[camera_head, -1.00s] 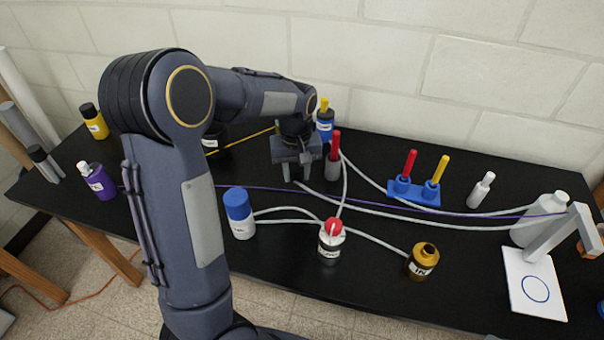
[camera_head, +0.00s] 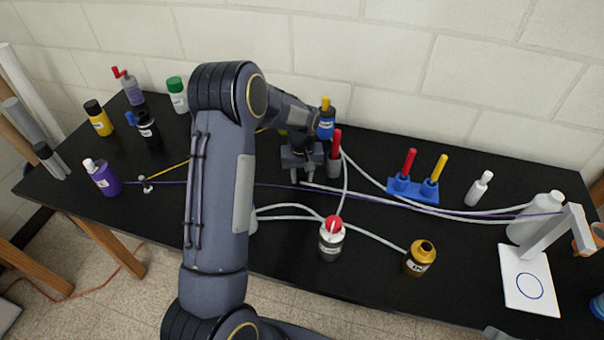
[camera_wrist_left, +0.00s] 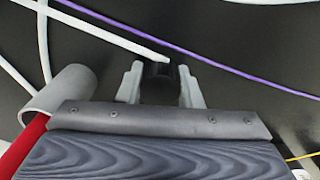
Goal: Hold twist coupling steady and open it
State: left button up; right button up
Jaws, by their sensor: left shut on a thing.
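My left gripper (camera_head: 304,175) reaches down to the middle of the black table. In the left wrist view its two pale fingers (camera_wrist_left: 160,88) are shut on a black cylindrical piece (camera_wrist_left: 161,72), which seems to be the twist coupling. The end of a white hose (camera_wrist_left: 115,36) meets the front of this piece. In the head view the gripper mostly hides the piece, so I cannot tell whether the coupling is open. My right gripper is not in view.
A grey holder with a red stick (camera_head: 334,160) stands close beside the left gripper. A purple cord (camera_head: 380,196) and white hoses cross the table. A red-capped bottle (camera_head: 332,240), an amber bottle (camera_head: 419,259) and a blue stand (camera_head: 413,190) are nearby.

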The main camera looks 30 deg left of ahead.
pick_arm(q)
jog(key=shift+f, duration=0.2)
jog(key=o, duration=1.1)
jog(key=shift+c, duration=0.2)
jog(key=shift+r, duration=0.15)
